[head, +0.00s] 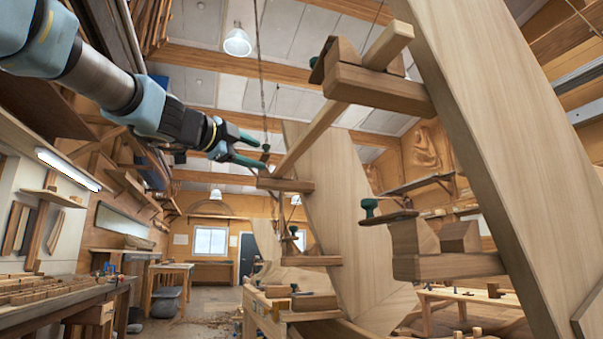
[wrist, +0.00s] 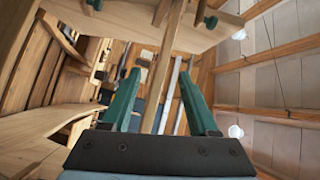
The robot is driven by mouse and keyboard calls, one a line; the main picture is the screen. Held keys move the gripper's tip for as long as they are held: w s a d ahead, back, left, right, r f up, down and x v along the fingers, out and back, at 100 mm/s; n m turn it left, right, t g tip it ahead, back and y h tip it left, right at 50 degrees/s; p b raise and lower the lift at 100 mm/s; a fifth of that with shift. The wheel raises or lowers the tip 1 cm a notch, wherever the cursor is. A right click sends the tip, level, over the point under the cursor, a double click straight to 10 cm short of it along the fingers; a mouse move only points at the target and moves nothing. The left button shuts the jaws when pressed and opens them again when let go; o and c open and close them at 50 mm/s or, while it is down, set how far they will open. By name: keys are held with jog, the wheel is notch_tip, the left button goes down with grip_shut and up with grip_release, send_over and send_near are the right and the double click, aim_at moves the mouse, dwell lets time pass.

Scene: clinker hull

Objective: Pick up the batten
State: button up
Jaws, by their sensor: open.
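The batten (head: 318,130) is a long, pale wooden bar. In the head view it slants from the upper right, over an upper wooden bracket (head: 375,88), down to a lower bracket (head: 286,185). My gripper (head: 260,152) has green fingers and is open, just left of the batten's lower part. In the wrist view a pale bar that looks like the batten (wrist: 162,70) runs lengthwise between the spread fingers of my gripper (wrist: 160,78). I see no finger closed on it. Whether a finger touches it I cannot tell.
Large pale hull planks (head: 490,130) rise at the right, with brackets and green-knobbed clamps (head: 370,207) sticking out. A workbench (head: 60,300) with wooden blocks stands at the lower left. A lamp (head: 238,42) hangs above. Open floor shows in the lower middle.

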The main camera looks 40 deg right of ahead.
aim_at(308, 148)
jog(key=s+m+g, duration=0.1)
jog(key=s, duration=0.1)
jog(key=s+r+m+g+b, duration=0.1)
jog(key=s+m, duration=0.1)
jog(key=s, duration=0.1)
jog(key=s+d+r+m+g, duration=0.1)
jog(key=s+m, duration=0.1)
jog(key=s, duration=0.1)
jog(key=shift+d+r+g+b, duration=0.1)
jog(key=shift+r+g+b, duration=0.1)
jog(key=shift+g+b, duration=0.15)
jog(key=d, duration=0.6)
jog(key=w+d, duration=0.1)
jog(key=d, duration=0.2)
jog(key=shift+w+d+f, duration=0.1)
jog(key=shift+f, duration=0.3)
jog(key=shift+w+d, duration=0.1)
jog(key=shift+d, duration=0.35)
jog(key=shift+c, duration=0.3)
grip_shut()
